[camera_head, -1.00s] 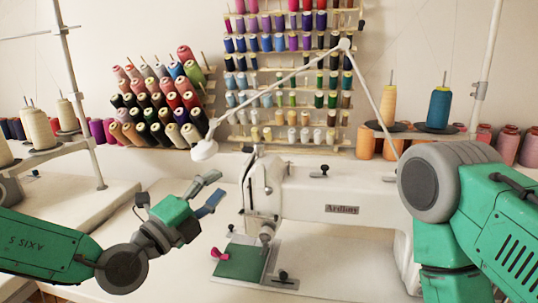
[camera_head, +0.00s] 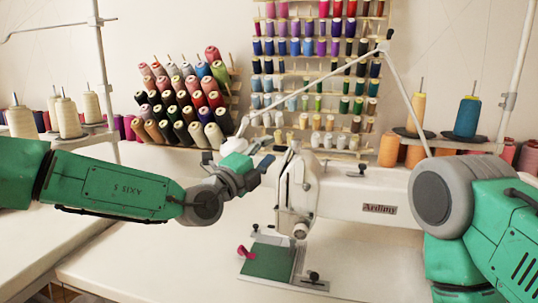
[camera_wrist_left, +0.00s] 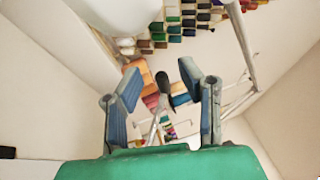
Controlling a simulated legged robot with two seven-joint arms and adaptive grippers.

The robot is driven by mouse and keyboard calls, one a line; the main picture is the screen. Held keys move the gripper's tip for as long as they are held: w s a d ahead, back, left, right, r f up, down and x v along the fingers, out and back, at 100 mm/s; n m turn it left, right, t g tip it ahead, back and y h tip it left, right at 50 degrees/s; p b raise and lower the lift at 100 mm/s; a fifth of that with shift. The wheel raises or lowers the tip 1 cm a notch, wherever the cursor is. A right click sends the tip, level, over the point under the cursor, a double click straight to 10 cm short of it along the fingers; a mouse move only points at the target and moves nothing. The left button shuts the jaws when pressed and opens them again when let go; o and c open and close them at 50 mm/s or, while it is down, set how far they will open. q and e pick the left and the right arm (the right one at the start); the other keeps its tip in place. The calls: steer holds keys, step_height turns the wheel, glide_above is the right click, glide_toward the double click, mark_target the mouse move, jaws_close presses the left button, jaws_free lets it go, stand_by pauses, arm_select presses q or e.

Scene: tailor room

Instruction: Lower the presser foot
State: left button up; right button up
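The white sewing machine (camera_head: 345,205) stands at the centre. Its needle and presser foot area (camera_head: 299,232) is at the lower end of the head, too small to tell the foot's height. A green cloth piece (camera_head: 268,262) lies on the plate below. My left gripper (camera_head: 266,162) is beside the upper left of the machine head, its fingers pointing toward it. In the left wrist view its two blue-padded fingers (camera_wrist_left: 160,80) are apart. A lever with a dark knob (camera_wrist_left: 162,82) appears between them; contact cannot be told. My right gripper is out of view; only its green arm shows.
A thread rack (camera_head: 320,80) and a spool stand (camera_head: 185,100) are behind the machine. A thin white lamp arm (camera_head: 310,87) reaches over it. A pink object (camera_head: 243,252) sits at the cloth's left edge. The white table (camera_head: 180,260) is clear at front left.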

arm_select(q)
steer(key=d, duration=0.3)
steer(key=shift+s, duration=0.1)
jaws_close()
steer(key=shift+a+f, duration=0.15)
steer(key=shift+a, duration=0.1)
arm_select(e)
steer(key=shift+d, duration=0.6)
